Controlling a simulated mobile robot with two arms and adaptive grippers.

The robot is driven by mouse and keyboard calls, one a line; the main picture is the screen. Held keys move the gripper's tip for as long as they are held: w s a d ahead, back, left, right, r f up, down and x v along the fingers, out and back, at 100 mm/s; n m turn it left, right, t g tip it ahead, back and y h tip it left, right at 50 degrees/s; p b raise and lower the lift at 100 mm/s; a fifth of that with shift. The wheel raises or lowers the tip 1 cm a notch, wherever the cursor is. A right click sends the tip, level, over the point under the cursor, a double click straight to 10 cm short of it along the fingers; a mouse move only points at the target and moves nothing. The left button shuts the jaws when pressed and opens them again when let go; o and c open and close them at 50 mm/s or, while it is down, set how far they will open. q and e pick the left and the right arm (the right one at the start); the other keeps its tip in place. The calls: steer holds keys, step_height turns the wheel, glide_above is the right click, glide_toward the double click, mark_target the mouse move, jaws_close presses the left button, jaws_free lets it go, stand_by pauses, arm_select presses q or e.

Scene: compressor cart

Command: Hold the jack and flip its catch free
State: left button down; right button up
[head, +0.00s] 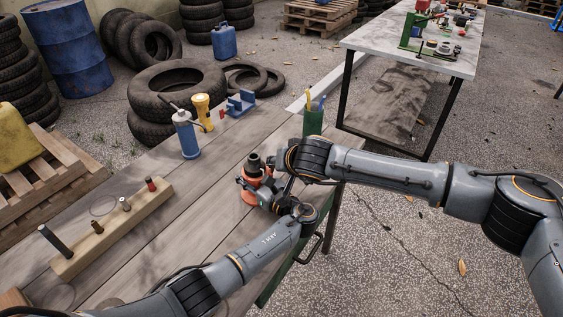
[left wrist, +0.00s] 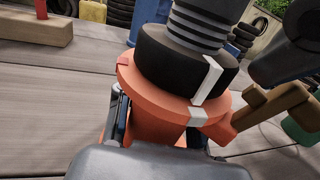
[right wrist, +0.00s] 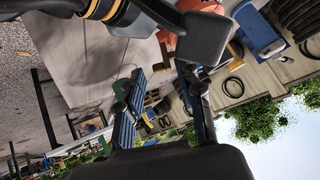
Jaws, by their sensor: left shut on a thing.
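The jack (head: 250,188) is orange with a black collar and dark screw top. It stands upright near the right edge of the wooden bench. In the left wrist view the orange jack body (left wrist: 150,95) sits between the fingers of my left gripper (left wrist: 158,125), which is shut on it below the flange. A white strip (left wrist: 208,80) crosses the collar, and a tan lever-like part (left wrist: 272,104) sticks out at the right; I cannot tell which is the catch. My right gripper (right wrist: 160,102) is open and empty beside the jack, its tips mostly hidden in the head view.
My forearms cross close to the jack. Bare planks lie left of it.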

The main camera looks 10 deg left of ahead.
jaws_close()
arm_select(q)
steer(key=shift+d, duration=0.1)
arm_select(e)
steer(key=shift+w+d+f+m+g+y, duration=0.2)
steer(key=shift+d+f+m+y, duration=0.4)
steer(key=shift+y, duration=0.55)
steer(key=shift+w+d+f+m+g+y, duration=0.15)
steer(key=shift+d+f+m+y, duration=0.15)
steer(key=shift+f+m+y, duration=0.7)
steer(key=shift+w+d+f+m+g+y, duration=0.25)
steer(key=shift+d+m+y, duration=0.3)
steer(key=shift+y, duration=0.8)
steer(key=shift+f+m+y, duration=0.4)
steer(key=shift+m, duration=0.05)
